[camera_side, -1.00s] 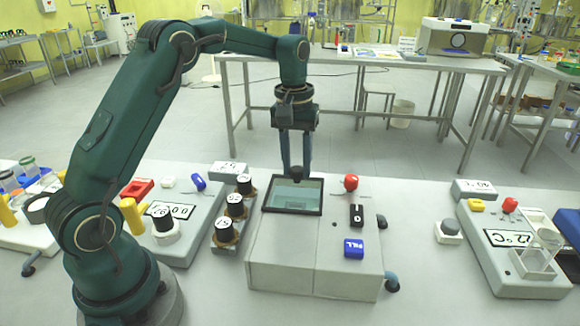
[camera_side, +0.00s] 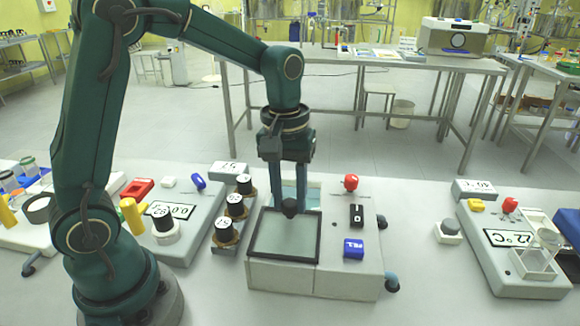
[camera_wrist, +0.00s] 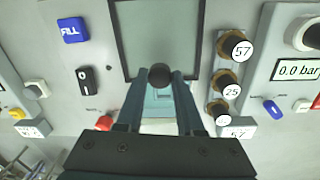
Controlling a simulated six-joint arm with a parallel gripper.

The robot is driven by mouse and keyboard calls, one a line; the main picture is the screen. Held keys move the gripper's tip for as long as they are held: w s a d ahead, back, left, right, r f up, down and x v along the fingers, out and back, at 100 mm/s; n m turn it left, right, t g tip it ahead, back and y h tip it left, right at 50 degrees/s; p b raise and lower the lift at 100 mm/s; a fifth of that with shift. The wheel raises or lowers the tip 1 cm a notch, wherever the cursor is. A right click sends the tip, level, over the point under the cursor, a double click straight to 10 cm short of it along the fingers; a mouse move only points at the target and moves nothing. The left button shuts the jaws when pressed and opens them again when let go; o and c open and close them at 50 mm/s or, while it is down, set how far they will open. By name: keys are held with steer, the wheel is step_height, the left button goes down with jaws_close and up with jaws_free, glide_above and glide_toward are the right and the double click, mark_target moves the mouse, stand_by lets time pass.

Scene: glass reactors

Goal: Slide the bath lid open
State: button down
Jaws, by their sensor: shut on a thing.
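The bath lid (camera_side: 284,239) is a dark-framed glass panel lying flat on top of the white bath unit (camera_side: 340,276), toward its front edge. It also shows in the wrist view (camera_wrist: 158,40). A black round knob (camera_wrist: 160,75) stands at the lid's back edge. My gripper (camera_side: 289,206) points down and is shut on this knob, with one finger on each side. Behind the knob, the bath opening (camera_side: 313,195) is uncovered and shows pale blue inside.
On the unit right of the lid are a red knob (camera_side: 351,182), a black 0 switch (camera_side: 356,215) and a blue FILL button (camera_side: 353,248). A 22 °C device (camera_side: 515,262) stands further right.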

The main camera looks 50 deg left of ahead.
mark_target(282, 222)
steer(key=shift+r, duration=0.1)
steer(key=c, duration=0.5)
jaws_free()
steer(key=shift+a+r, duration=0.15)
steer(key=shift+r, duration=2.4)
steer(key=s+d+r+m+t, duration=0.1)
steer(key=s+r+m+t, duration=0.15)
steer(key=s+r, duration=0.35)
steer(key=s+f+m+t, duration=0.1)
steer(key=s+f+m, duration=0.1)
steer(key=s, duration=0.1)
steer(key=s+f+m+t, duration=0.2)
steer(key=s+f, duration=0.1)
steer(key=shift+d+f+m, duration=0.1)
steer(key=shift+m, duration=0.25)
